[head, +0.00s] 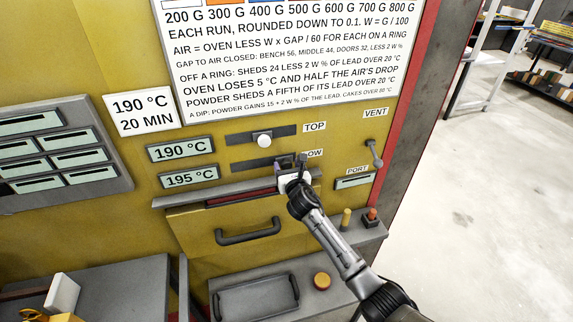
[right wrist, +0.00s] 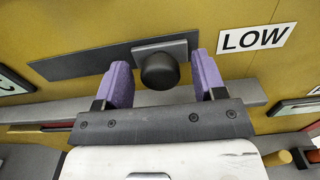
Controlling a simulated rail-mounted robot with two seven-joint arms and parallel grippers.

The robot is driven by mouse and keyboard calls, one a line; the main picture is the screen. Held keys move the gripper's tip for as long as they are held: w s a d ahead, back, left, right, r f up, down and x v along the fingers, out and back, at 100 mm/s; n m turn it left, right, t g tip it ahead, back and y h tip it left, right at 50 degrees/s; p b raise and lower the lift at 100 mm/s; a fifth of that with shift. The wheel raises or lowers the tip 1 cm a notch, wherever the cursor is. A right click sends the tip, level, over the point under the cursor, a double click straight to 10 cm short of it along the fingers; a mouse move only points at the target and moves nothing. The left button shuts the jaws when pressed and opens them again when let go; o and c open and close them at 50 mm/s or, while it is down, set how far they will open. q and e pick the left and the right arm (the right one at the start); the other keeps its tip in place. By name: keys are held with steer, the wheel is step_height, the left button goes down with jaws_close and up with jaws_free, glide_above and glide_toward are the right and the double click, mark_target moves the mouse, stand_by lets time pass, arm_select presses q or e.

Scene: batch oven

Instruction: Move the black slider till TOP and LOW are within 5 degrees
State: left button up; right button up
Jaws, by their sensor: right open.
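The black slider knob (right wrist: 160,71) sits on a grey plate near the right end of its dark track (right wrist: 95,62), beside the LOW label (right wrist: 253,38). My right gripper (right wrist: 160,66) is open, its purple fingers on either side of the knob with gaps visible. In the head view the right gripper (head: 290,167) largely hides the knob and part of the LOW label. The upper display (head: 181,150) reads 190 °C and the lower display (head: 190,177) reads 195 °C. The white TOP knob (head: 264,139) is mid-track. My left gripper is not in view.
A drawer handle (head: 248,231) is below the sliders. The VENT lever (head: 375,153) and PORT slot (head: 352,182) are to the right. A card (head: 145,112) reads 190 °C, 20 MIN.

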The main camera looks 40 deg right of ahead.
steer(key=shift+w+d, duration=0.25)
steer(key=shift+w, duration=0.35)
